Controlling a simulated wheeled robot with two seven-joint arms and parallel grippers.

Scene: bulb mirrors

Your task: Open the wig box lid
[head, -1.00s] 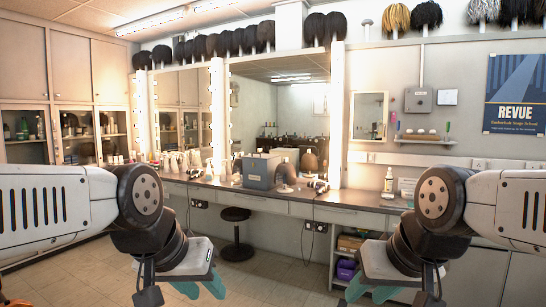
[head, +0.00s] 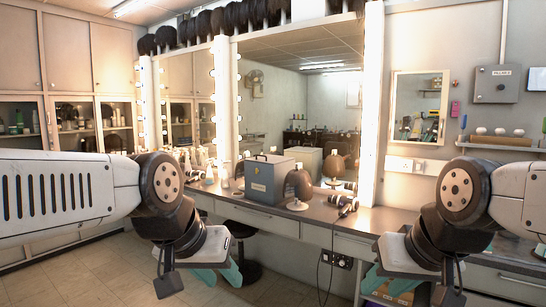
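The wig box is a grey-blue box (head: 268,180) on the counter in front of the large mirror. My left gripper (head: 212,275) is at the lower left, below counter height and apart from the box. My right gripper (head: 395,283) is at the lower right, also apart from it. Both have teal fingertips pointing down and partly hidden by the gripper bodies; I cannot tell how far apart the fingers are.
A brown wig on a stand (head: 298,188) stands just right of the box. A hairdryer-like tool (head: 344,203) lies further right on the counter (head: 375,222). A dark stool (head: 246,238) is below the counter. Bottles stand left of the box. Floor shows at lower left.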

